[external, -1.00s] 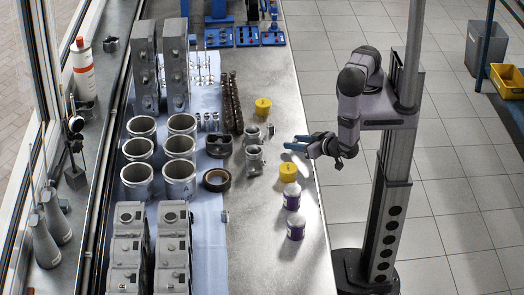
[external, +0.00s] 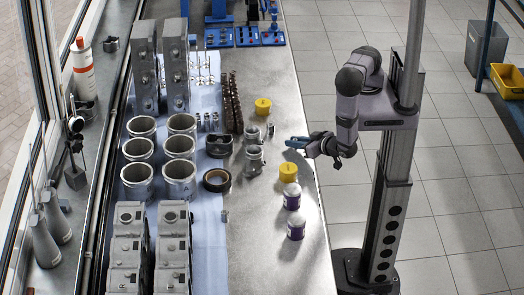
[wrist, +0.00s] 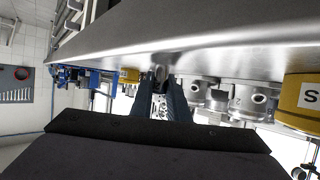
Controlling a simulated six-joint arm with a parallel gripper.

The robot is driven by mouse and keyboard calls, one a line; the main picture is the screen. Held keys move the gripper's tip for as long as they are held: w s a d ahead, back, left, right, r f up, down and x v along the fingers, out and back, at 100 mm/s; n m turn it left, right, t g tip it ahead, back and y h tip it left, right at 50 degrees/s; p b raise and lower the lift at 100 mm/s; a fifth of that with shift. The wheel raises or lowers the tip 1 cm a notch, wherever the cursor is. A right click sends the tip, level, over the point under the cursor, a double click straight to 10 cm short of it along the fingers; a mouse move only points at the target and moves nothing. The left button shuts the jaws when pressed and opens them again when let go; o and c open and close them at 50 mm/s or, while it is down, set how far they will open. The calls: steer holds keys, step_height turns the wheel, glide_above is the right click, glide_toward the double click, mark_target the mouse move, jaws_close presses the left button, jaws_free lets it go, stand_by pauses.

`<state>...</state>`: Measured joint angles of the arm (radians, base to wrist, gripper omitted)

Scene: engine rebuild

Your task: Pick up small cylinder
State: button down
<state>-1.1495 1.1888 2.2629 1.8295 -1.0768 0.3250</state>
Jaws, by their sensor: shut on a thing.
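My gripper (external: 289,143) is at the right side of the metal bench, low over its edge. Its blue fingers point left toward the grey metal parts. In the wrist view, which is upside down, the fingers (wrist: 163,88) are close together. A small grey rounded metal piece, seemingly the small cylinder (wrist: 160,73), shows between their tips against the bench top. Most of it is hidden by the fingers. I cannot make it out in the external view.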

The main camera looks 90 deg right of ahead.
steer(key=shift+r+p, duration=1.45)
steer(key=shift+r, duration=0.25)
steer(key=shift+s+a+r, duration=0.1)
steer(key=shift+s+a, duration=0.05)
steer(key=shift+a, duration=0.15)
steer(key=s+a, duration=1.2)
steer(key=shift+a, duration=0.3)
